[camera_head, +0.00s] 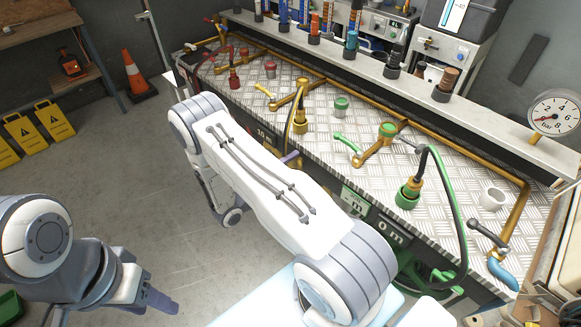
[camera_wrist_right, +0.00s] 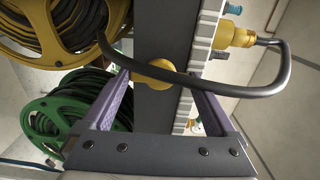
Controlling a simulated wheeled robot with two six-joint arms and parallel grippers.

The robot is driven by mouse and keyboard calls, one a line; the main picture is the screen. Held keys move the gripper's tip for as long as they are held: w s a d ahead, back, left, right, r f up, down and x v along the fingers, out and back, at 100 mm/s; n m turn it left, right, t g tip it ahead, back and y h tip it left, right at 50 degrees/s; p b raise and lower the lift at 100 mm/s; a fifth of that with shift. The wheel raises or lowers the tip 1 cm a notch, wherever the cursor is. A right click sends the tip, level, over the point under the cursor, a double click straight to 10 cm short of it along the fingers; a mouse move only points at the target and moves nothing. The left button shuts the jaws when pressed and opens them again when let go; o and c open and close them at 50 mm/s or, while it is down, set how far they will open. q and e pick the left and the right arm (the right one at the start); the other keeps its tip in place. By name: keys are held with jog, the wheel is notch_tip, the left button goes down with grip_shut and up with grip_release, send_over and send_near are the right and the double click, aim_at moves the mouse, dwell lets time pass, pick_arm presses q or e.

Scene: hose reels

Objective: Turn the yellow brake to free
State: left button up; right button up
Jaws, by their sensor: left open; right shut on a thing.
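The yellow brake (camera_wrist_right: 158,73) shows in the right wrist view as a round yellow knob on a dark panel. My right gripper (camera_wrist_right: 160,84) has its purple fingers on either side of it and is shut on it. In the head view only a purple fingertip of my right gripper (camera_head: 291,157) shows at the bench's front edge; the brake is hidden behind my arm and the bench edge. The yellow reel (camera_wrist_right: 62,52), wound with dark hose, is at the upper left of the wrist view. My left gripper (camera_head: 160,300) is open and empty, low on the left, far from the bench.
A green reel (camera_wrist_right: 62,112) sits beside the yellow one. A black hose (camera_wrist_right: 270,85) loops from a yellow coupling (camera_wrist_right: 236,36) across the wrist view near my fingers. The bench top (camera_head: 330,140) carries pipes, valves and couplings.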

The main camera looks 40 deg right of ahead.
jog(key=o, duration=1)
jog(key=shift+w+a, duration=0.1)
jog(key=a+b, duration=0.2)
jog(key=a, duration=0.8)
jog(key=shift+s+a, duration=0.2)
jog(key=shift+s, duration=0.25)
